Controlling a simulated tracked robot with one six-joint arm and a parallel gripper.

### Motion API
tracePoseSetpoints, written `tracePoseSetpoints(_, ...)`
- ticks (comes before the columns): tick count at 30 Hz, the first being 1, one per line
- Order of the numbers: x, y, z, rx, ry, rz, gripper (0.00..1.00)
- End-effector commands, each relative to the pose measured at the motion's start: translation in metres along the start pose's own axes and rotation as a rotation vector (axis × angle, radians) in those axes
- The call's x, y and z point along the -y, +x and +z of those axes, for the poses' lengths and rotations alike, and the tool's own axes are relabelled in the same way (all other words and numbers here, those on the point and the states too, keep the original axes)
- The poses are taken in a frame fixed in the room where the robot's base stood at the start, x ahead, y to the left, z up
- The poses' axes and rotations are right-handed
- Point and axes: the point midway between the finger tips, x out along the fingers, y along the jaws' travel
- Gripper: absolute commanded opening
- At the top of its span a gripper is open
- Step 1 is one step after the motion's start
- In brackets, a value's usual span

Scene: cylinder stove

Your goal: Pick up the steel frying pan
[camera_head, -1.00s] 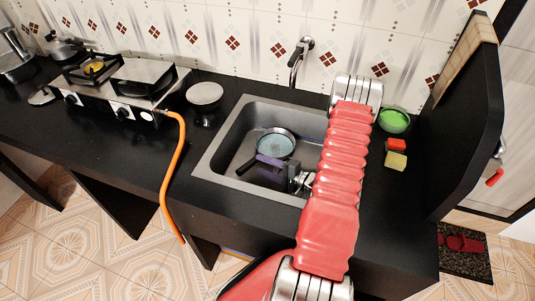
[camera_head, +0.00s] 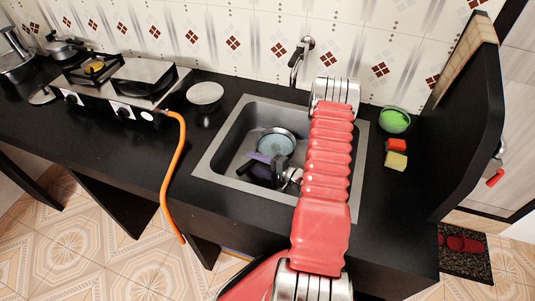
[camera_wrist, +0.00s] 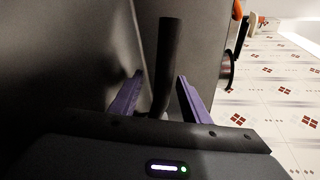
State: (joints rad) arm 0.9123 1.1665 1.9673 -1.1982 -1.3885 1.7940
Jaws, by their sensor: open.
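The steel frying pan (camera_head: 277,144) lies in the sink with its round pale-blue-grey inside facing up. Its dark handle points toward the lower left in the head view. My gripper (camera_head: 259,163) is down in the sink beside the pan, with its purple fingers near the handle. In the wrist view my gripper (camera_wrist: 160,97) is open, and the black handle (camera_wrist: 167,60) runs between the two purple fingers with gaps on both sides. The pan's body is not clearly made out in the wrist view.
The grey sink (camera_head: 215,160) has walls close around my gripper. A faucet (camera_head: 298,58) stands behind it. A green bowl (camera_head: 394,120), a red block (camera_head: 396,145) and a yellow sponge (camera_head: 396,160) sit to the right. A stove (camera_head: 120,90) with an orange hose (camera_head: 172,180) is left.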

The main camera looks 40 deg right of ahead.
Motion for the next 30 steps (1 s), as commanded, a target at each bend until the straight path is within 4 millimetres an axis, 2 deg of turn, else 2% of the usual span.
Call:
tracePoseSetpoints(5, 0.0001, -0.0002, -0.0001, 0.0, 0.0, 0.0, 0.43)
tracePoseSetpoints(23, -0.0004, -0.0004, -0.0002, -0.001, 0.0, 0.001, 0.01)
tracePoseSetpoints(30, -0.0008, -0.0004, -0.0001, -0.001, 0.001, 0.002, 0.0)
